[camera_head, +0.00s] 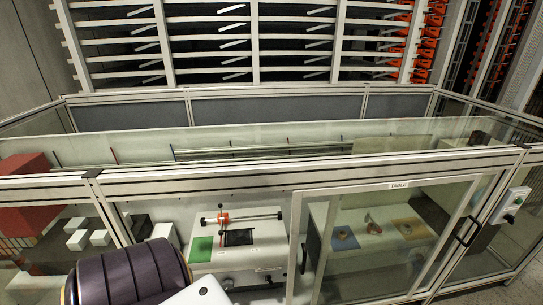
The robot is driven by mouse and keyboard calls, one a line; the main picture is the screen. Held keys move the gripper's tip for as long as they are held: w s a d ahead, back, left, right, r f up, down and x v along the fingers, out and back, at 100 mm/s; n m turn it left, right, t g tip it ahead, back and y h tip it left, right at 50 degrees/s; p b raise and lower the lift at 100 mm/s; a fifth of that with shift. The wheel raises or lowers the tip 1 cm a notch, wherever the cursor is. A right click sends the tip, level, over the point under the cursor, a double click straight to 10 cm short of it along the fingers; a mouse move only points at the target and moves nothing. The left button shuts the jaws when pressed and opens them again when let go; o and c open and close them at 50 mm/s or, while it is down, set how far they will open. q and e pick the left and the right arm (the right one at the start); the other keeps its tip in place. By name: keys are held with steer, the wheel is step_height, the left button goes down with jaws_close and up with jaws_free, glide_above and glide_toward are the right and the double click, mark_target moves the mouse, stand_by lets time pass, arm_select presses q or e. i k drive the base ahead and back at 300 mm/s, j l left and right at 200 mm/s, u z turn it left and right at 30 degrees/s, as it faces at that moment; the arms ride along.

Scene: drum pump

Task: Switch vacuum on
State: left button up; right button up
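A small light-grey control box (510,203) is mounted on the frame post at the right. Neither my left nor my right gripper shows in the head view, so nothing of mine is seen at the box.
A glass-walled enclosure with metal rails (250,184) spans the view. Its door, with a dark handle (467,231), appears closed. Inside are a white bench unit (266,238) with a green pad, and a red box (28,168). Dark foreground shapes block the bottom left.

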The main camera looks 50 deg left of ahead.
mark_target(267, 279)
steer(key=i+l+u, duration=0.2)
steer(key=u, duration=0.25)
steer(key=i+l+u, duration=0.15)
steer(key=l+u, duration=0.3)
steer(key=i+l+u, duration=0.1)
steer(key=l+u, duration=0.5)
steer(key=l, duration=0.2)
steer(key=i, duration=0.05)
